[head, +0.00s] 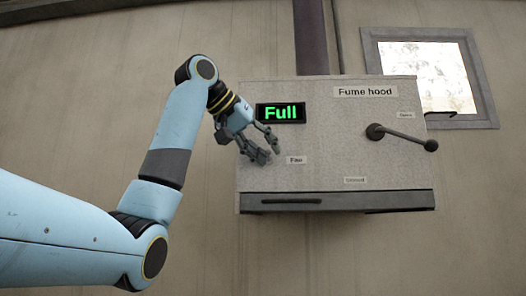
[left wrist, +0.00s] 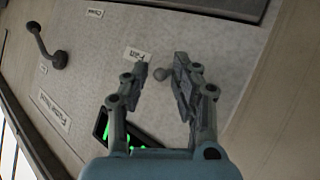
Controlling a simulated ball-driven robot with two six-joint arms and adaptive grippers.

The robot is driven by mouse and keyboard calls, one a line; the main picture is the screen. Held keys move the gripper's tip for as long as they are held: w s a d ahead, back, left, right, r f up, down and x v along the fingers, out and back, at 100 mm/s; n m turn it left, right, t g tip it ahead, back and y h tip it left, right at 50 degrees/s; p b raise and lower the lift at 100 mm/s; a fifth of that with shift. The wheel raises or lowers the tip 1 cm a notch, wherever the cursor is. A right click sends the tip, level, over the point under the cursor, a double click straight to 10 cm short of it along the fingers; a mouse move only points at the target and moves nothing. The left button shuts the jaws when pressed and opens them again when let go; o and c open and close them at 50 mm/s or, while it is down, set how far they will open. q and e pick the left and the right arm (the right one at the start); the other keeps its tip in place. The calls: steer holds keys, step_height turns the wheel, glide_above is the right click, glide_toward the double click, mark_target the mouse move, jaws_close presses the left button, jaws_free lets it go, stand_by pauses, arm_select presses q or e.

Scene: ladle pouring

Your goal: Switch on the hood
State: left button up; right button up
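The fume hood (head: 330,150) is a grey box on the wall with a green-lit display (head: 281,113) reading "Full". A "Fan" label (head: 296,160) is on its front panel. My left gripper (head: 269,152) is at the panel, left of that label and below the display. In the left wrist view my left gripper (left wrist: 160,65) is open, its two fingers apart. In the head view the gripper hides the knob. My right gripper is not in view.
A dark lever handle (head: 403,137) sticks out at the hood's right side. A dark drawer-like strip with a handle (head: 291,201) runs along the hood's lower edge. A framed window (head: 428,70) is on the wall behind, upper right. The panel's middle is clear.

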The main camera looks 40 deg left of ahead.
arm_select(q)
steer(key=shift+o, duration=0.6)
steer(key=shift+d, duration=0.2)
steer(key=shift+a+f, duration=0.1)
steer(key=shift+a, duration=0.1)
steer(key=shift+f, duration=0.1)
